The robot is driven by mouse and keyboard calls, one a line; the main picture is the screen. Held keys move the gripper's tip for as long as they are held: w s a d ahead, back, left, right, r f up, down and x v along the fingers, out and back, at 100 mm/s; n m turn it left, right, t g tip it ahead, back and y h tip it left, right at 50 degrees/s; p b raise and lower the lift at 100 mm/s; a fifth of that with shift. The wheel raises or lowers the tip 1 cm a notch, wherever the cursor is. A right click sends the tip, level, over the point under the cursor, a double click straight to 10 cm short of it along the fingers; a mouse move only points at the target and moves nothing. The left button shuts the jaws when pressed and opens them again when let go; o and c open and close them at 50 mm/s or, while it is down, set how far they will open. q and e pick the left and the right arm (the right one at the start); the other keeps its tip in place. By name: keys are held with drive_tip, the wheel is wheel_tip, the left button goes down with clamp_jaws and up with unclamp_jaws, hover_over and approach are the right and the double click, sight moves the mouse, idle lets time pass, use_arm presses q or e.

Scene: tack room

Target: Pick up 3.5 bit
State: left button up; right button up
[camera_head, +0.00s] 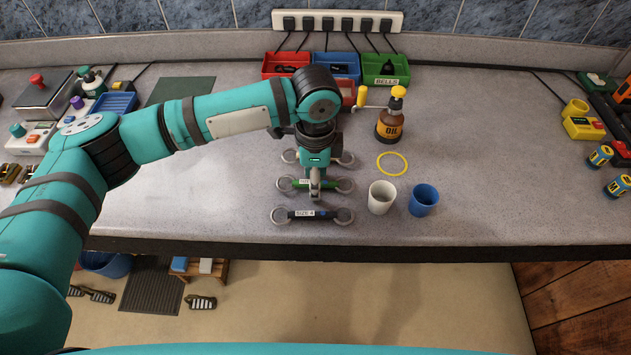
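Three bits with metal rings at their ends lie in a row on the grey counter. The front one is a black bit (325,215) whose small white label seems to read "SIZE 4". The middle one is a green bit (329,184); its label is partly covered, so I cannot read its size. The back bit (347,158) is mostly hidden behind my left gripper (315,190). That gripper points down over the middle of the green bit, with its fingertips at or just in front of it. I cannot tell whether it grips. My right gripper is not in view.
A white cup (381,197) and a blue cup (423,200) stand just right of the bits. A yellow ring (392,164) and an oil bottle (390,120) are behind them. Red, blue and green bins (386,69) line the back.

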use_arm(q)
clamp_jaws()
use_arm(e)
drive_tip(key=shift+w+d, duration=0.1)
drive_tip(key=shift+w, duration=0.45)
use_arm(q)
drive_tip(key=shift+r, duration=0.1)
